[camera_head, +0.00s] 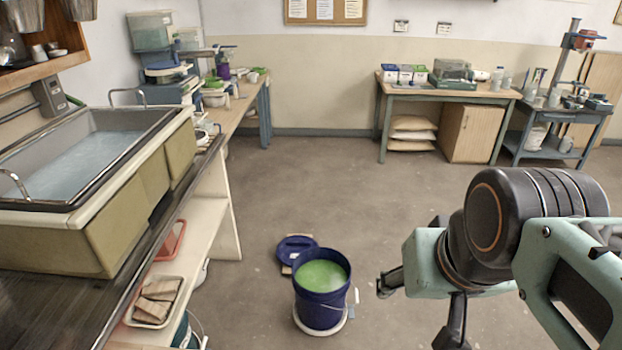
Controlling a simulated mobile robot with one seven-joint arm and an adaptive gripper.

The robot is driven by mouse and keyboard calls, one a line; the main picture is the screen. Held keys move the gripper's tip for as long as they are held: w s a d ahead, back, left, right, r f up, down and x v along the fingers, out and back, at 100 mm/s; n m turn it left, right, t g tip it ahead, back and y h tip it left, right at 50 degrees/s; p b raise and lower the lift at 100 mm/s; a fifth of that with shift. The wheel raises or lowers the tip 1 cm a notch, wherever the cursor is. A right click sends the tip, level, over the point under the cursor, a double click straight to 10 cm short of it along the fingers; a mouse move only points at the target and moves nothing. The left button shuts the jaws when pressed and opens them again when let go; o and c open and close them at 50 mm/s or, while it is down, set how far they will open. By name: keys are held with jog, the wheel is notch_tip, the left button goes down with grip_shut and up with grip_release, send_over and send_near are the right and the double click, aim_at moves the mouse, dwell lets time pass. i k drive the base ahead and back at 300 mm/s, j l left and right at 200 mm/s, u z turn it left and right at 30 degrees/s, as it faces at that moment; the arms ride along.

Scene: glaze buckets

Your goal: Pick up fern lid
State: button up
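A dark blue bucket (321,298) stands upright on the floor, filled with green glaze (320,275). A round dark blue lid (294,247) lies on the floor just behind and left of it; I take this as the fern lid. The bucket hides part of its near right edge, and a pale piece shows beneath it. My gripper (420,310) is in the air to the right of the bucket, away from the lid. Its dark fingers are spread apart, with nothing seen between them. The lower finger is cut off by the picture's bottom edge.
A sink (95,225) and a dark counter with a shelf below fill the left side. A tray (155,302) sits on the shelf. A wooden table (450,92) stands at the back wall, beside a blue-grey cart (553,148). The middle floor is clear.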

aim_at(289, 248)
jog(key=l+z, duration=0.2)
jog(key=i+l, duration=0.15)
jog(key=l, duration=0.25)
jog(key=i+l, duration=0.1)
jog(key=l, duration=0.25)
jog(key=i+l+z, duration=0.1)
jog(key=i+l, duration=0.15)
jog(key=l, duration=0.15)
jog(key=i+l+z, duration=0.1)
jog(key=i+l, duration=0.4)
jog(key=i, duration=0.25)
jog(key=i+l+z, duration=0.1)
jog(key=i+l, duration=0.15)
jog(key=i, duration=0.25)
jog(key=i+l+u, duration=0.1)
jog(key=i+u, duration=0.25)
jog(key=i, duration=0.85)
jog(key=i+u, duration=0.9)
jog(key=i+j+u, duration=0.15)
jog(key=i+u, duration=0.15)
jog(key=i, duration=0.15)
jog(key=i+u, duration=0.35)
jog(key=i, duration=0.15)
